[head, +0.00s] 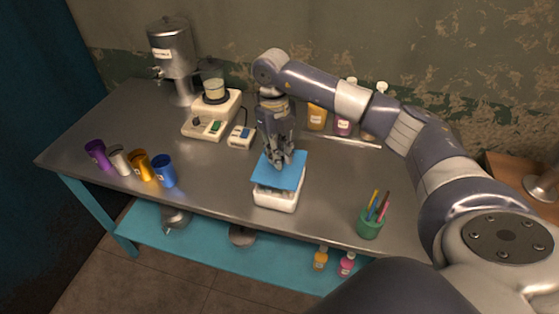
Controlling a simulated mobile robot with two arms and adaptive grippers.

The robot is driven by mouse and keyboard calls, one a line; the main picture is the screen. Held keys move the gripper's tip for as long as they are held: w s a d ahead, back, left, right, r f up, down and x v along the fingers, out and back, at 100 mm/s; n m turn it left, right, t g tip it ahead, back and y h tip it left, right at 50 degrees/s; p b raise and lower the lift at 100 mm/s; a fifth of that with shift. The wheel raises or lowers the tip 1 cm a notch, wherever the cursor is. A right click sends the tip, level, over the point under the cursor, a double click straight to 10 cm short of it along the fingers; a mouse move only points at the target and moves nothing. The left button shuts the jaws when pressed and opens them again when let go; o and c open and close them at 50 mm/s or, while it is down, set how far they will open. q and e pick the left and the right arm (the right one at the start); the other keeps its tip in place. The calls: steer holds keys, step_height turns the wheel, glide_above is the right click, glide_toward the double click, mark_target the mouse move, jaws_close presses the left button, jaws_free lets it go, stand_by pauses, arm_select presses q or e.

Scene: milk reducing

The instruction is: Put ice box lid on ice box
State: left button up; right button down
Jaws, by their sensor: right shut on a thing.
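The ice box (276,199) is a white open-topped container standing near the front middle of the metal table. The ice box lid (282,173) is a flat blue square. It sits over the ice box and is tilted, with a gap along the front through which some of the box's contents show. My right gripper (281,160) comes down from above and is shut on the lid near its back part. The fingers hide that part of the lid. My left gripper is not in the picture.
Several coloured cups (140,163) stand at the left. A white appliance (212,113) and a metal dispenser (172,57) stand at the back left. A green holder with sticks (370,222) stands at the front right. Bottles (317,117) line the back. The table (225,172) is bare left of the box.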

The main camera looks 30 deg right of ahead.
step_height(320, 180, down, 3)
steer(key=shift+r+p, duration=0.1)
steer(key=shift+p, duration=0.7)
steer(key=shift+f, duration=0.3)
steer(key=shift+f, duration=0.15)
steer(key=shift+f+b, duration=0.5)
steer(key=shift+b, duration=0.1)
steer(key=c, duration=1.5)
jaws_free()
steer(key=shift+r, duration=0.1)
